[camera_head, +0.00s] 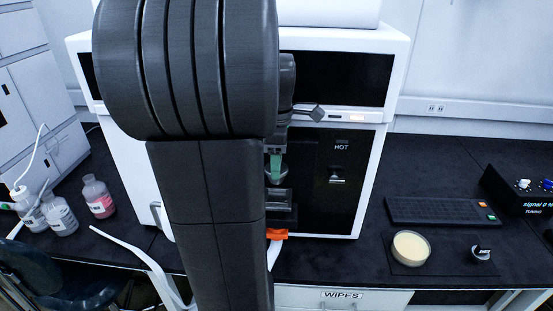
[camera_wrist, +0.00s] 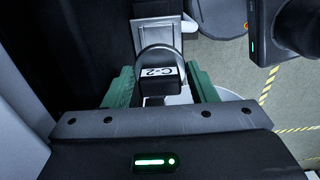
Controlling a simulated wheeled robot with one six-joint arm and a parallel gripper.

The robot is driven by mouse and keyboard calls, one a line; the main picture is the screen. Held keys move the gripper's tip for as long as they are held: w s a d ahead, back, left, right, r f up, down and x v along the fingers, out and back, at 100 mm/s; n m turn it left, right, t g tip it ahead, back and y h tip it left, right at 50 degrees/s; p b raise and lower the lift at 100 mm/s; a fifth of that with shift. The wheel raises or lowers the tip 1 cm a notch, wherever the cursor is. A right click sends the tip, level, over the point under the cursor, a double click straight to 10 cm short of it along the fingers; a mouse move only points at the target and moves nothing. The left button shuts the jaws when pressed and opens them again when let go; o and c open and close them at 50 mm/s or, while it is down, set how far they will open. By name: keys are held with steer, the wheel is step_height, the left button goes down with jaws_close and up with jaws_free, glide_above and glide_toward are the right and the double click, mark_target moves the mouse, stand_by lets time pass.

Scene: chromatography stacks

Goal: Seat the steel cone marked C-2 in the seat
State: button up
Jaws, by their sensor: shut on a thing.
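My gripper (camera_wrist: 160,88) has green fingers, shut on the steel cone marked C-2. The cone's black top with the white C-2 label (camera_wrist: 160,72) sits between the fingers in the wrist view, with a round steel rim (camera_wrist: 158,49) behind it. In the head view, my gripper (camera_head: 276,163) is in front of the dark opening of the white instrument, and the cone (camera_head: 276,177) shows below a green finger. A grey metal block (camera_head: 281,199) stands just below the cone. I cannot tell whether it is the seat, or whether the cone touches it.
The white instrument (camera_head: 362,190) has a panel marked HOT (camera_head: 341,147). On the dark bench at right are a cream-filled dish (camera_head: 411,248), a small black-topped labelled piece (camera_head: 481,253) and a keyboard-like panel (camera_head: 440,211). Bottles (camera_head: 98,196) stand at left. My arm hides much of the middle.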

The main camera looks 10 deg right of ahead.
step_height(320, 180, down, 3)
steer(key=shift+f+b, duration=0.2)
steer(key=shift+b, duration=0.9)
steer(key=shift+s+a+f+b, duration=0.1)
steer(key=shift+s+f+b, duration=0.15)
steer(key=shift+f, duration=0.35)
steer(key=shift+s+a+f+b, duration=0.1)
steer(key=shift+f+b, duration=0.2)
steer(key=shift+f, duration=0.25)
steer(key=o, duration=1.1)
steer(key=shift+f, duration=0.1)
steer(key=shift+o, duration=0.8)
steer(key=shift+t, duration=0.3)
step_height(320, 180, up, 16)
steer(key=shift+w+d+r+p, duration=0.1)
steer(key=shift+w+r+p, duration=0.05)
steer(key=shift+p, duration=0.2)
